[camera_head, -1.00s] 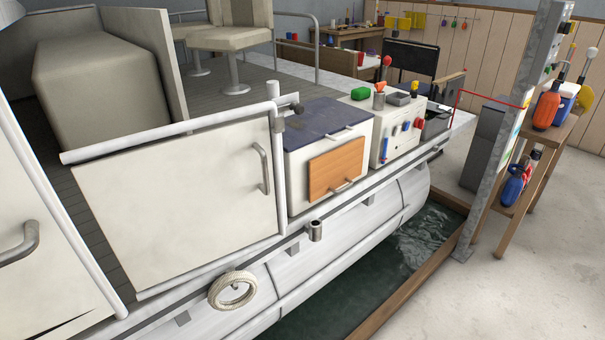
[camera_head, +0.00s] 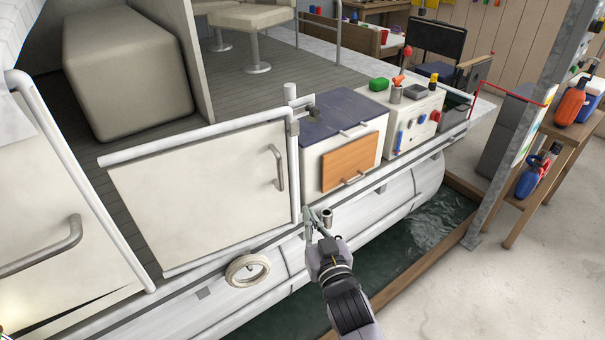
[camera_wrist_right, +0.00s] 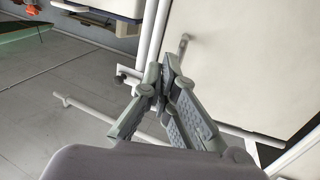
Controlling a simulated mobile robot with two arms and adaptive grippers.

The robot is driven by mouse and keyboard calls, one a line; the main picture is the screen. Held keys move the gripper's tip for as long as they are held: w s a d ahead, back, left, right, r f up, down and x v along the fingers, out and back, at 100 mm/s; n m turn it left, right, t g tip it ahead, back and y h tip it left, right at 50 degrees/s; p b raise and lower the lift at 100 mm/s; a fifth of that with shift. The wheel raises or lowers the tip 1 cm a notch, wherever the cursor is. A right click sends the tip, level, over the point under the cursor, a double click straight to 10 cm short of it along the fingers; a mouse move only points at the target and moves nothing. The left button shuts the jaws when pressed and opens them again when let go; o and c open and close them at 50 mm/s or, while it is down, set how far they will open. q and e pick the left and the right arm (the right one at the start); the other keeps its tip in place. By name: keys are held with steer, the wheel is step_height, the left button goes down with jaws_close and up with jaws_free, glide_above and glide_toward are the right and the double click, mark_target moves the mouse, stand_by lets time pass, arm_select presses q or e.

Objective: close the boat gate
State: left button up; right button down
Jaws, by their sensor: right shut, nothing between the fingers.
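The boat gate (camera_head: 200,200) is a cream panel with a white tube frame on the boat's near side. Its grey handle (camera_head: 277,168) is near the right edge, beside a white upright tube (camera_head: 294,180). A dark latch-like fitting (camera_head: 306,103) sits at the upper right corner. I cannot tell whether it is engaged. My right gripper (camera_head: 309,217) is shut and empty, in front of the gate's lower right corner; contact is unclear. In the right wrist view, the shut fingers (camera_wrist_right: 162,82) overlap the white tubes, with the gate panel (camera_wrist_right: 245,60) and handle (camera_wrist_right: 183,45) beyond.
A fender ring (camera_head: 248,270) hangs on the hull below. Water (camera_head: 425,225) and a wooden dock edge (camera_head: 425,262) lie right of the hull. A metal post (camera_head: 525,130) stands farther right.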

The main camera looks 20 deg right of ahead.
mark_target(292, 174)
steer(key=w+p, duration=0.3)
steer(key=w, duration=1.1)
